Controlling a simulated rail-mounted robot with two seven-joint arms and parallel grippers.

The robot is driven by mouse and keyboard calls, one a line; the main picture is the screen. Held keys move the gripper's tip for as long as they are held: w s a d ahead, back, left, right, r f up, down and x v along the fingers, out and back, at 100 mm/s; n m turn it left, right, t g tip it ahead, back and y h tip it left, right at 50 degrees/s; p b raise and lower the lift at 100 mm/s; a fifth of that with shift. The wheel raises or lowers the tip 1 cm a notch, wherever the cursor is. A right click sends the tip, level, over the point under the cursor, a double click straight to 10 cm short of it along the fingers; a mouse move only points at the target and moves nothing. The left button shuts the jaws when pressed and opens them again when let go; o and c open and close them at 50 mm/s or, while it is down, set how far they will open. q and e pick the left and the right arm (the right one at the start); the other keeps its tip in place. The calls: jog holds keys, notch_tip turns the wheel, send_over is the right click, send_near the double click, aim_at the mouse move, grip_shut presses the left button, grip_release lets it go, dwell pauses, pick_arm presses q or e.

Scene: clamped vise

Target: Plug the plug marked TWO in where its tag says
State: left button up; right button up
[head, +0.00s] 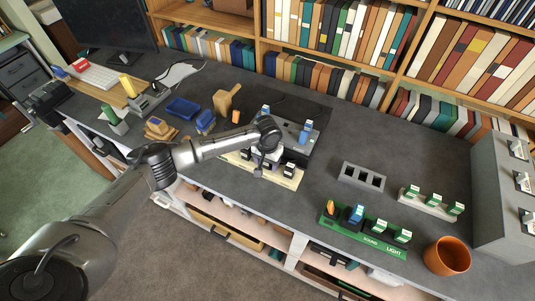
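My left gripper (259,170) is at the end of my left arm, pointing down over a cream strip (285,182) near the bench's front edge. Black plugs with pale tags stand on this strip; one (289,170) shows just right of the gripper. The gripper's fingers are too small and covered to tell whether they hold anything. A green strip (335,226) marked SOUND and LIGHT holds several plugs with tags. A pale strip (425,206) with green-tagged items lies behind it. I cannot read the word TWO on any plug. My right gripper is not in view.
A grey block with dark openings (345,180) stands right of the cream strip. A terracotta pot (447,256) and a tall grey panel (490,185) are at the right. Bookshelves close off the back.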

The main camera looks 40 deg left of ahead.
pick_arm(q)
notch_tip(320, 180, up, 14)
jog(key=b, duration=0.2)
jog(key=shift+f, duration=0.15)
